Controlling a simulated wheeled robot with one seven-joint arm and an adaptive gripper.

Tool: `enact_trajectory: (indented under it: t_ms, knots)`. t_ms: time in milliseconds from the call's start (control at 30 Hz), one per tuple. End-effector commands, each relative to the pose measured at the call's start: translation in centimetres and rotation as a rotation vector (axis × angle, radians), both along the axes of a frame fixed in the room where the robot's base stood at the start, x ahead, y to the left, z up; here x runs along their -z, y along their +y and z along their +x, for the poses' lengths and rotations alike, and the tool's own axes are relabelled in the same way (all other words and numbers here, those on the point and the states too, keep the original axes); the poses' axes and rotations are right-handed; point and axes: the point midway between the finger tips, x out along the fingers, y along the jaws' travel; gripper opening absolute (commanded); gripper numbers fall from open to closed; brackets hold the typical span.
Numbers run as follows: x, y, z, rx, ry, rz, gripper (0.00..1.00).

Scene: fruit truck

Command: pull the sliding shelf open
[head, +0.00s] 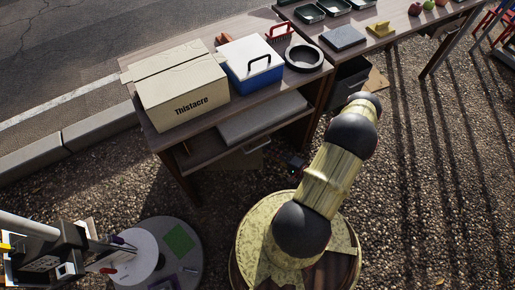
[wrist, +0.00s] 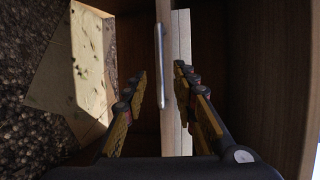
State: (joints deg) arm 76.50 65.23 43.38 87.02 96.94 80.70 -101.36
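My gripper (wrist: 160,78) is open. Its two fingers are on either side of the handle and shelf edge in the picture, with gaps on both sides. I cannot tell how far the fingertips reach past the handle. In the head view my arm rises at the right of the table.
On the wooden table (head: 205,150) stand a cardboard box (head: 180,85), a blue and white cooler (head: 250,65) and a black round dish (head: 303,57). A second table with trays and fruit stands at the upper right. A round grey stand (head: 185,265) is at the lower left. Gravel at the right is open.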

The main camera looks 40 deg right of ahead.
Motion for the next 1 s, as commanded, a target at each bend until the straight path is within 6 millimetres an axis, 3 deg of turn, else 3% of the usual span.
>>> enact_trajectory:
  t_ms: [533, 1000]
  knots:
    - [1.4, 1.2, 6.4, -0.004, 0.000, 0.003, 0.28]
    - [1.4, 1.3, 7.2, -0.001, 0.001, 0.004, 0.26]
